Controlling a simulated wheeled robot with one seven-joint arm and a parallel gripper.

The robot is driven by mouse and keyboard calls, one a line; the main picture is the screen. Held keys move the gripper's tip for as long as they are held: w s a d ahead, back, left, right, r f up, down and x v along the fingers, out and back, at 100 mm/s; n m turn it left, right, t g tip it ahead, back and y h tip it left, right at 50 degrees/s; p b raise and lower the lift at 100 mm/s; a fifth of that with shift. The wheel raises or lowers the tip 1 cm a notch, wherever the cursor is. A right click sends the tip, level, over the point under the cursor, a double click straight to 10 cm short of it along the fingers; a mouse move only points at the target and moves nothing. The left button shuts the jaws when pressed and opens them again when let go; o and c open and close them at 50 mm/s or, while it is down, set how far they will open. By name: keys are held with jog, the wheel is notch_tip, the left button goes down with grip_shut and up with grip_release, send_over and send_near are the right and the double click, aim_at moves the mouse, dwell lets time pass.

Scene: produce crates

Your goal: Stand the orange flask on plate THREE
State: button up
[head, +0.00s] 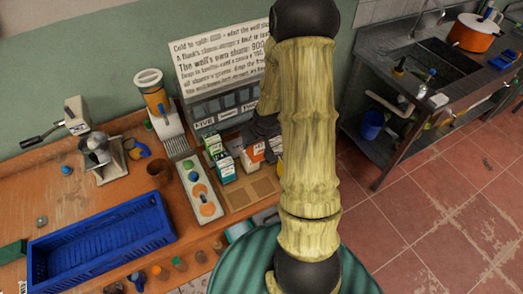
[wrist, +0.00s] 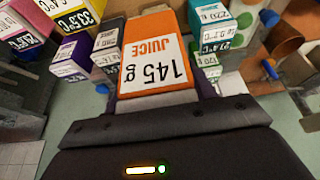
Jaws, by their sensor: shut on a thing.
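My gripper (wrist: 165,105) is shut on the orange flask (wrist: 156,62), a box-shaped orange carton marked "JUICE" and "145 g" in the wrist view. In the head view the flask (head: 254,155) shows under my dark gripper (head: 263,137), among other cartons; I cannot tell whether its base touches anything. Small labels stand behind the cartons, and the left one (head: 205,122) seems to read FIVE. I cannot make out a label reading THREE. My arm covers the right part of this area.
Green-and-white cartons (head: 224,164) stand close to the left of the flask. Brown square pads (head: 264,186) lie bare in front. A pale tray (head: 192,172) with round pieces, a brown cup (head: 160,171) and a blue crate (head: 172,220) are further left. A printed sign (head: 220,60) stands behind.

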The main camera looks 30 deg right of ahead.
jog(key=w+p, duration=0.1)
jog(key=w, duration=1.6)
jog(key=shift+w, duration=0.35)
notch_tip(320, 180, down, 14)
jog(key=b, duration=1)
jog(key=shift+r, duration=0.25)
jog(key=shift+f, duration=0.3)
jog(key=o, duration=1.2)
notch_tip(320, 180, up, 9)
jog(key=p, duration=0.4)
jog(key=shift+s+r, duration=0.1)
